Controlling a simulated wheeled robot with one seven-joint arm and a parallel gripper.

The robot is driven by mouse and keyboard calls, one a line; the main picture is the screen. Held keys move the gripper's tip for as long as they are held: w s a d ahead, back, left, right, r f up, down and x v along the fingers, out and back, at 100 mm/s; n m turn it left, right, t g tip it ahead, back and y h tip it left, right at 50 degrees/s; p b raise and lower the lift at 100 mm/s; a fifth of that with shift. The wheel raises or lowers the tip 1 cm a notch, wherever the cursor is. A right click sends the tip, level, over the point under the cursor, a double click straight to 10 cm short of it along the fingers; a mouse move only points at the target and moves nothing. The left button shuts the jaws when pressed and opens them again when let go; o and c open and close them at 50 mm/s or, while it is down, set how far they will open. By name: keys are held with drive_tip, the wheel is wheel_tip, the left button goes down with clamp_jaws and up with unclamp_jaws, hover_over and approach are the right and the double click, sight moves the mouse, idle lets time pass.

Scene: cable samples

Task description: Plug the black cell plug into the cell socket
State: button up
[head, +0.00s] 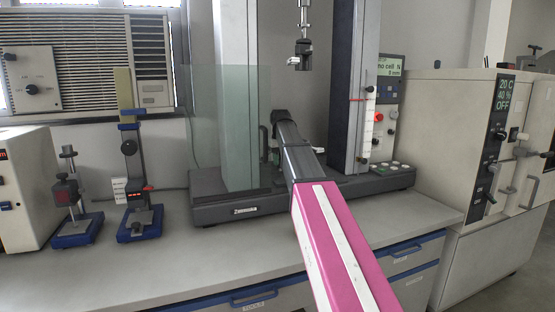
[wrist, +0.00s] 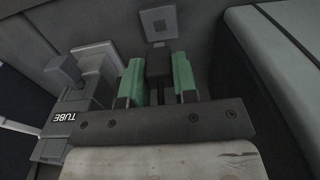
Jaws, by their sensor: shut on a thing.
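My gripper (wrist: 158,75) has green fingers and is shut on the black cell plug (wrist: 158,63), a dark block between them in the wrist view. Just beyond the plug is a light grey square plate with a dark opening, which looks like the cell socket (wrist: 158,22). The plug lines up roughly with the opening, with its front end close to the plate; I cannot tell whether they touch. In the head view my pink and grey arm reaches into the test machine (head: 240,208), and it hides the plug and the socket.
A clear guard panel (head: 222,125) stands left of my arm, and a machine column (head: 348,90) stands right. A clamp (head: 303,52) hangs above. A control panel (head: 390,75) reads "no cell N". In the wrist view, a grey block marked TUBE (wrist: 68,118) is at left.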

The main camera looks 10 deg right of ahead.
sight(280, 168)
idle(0.4)
drive_tip(key=shift+f, duration=2.1)
drive_tip(key=shift+f, duration=1)
drive_tip(key=o, duration=1)
drive_tip(key=shift+c, duration=0.2)
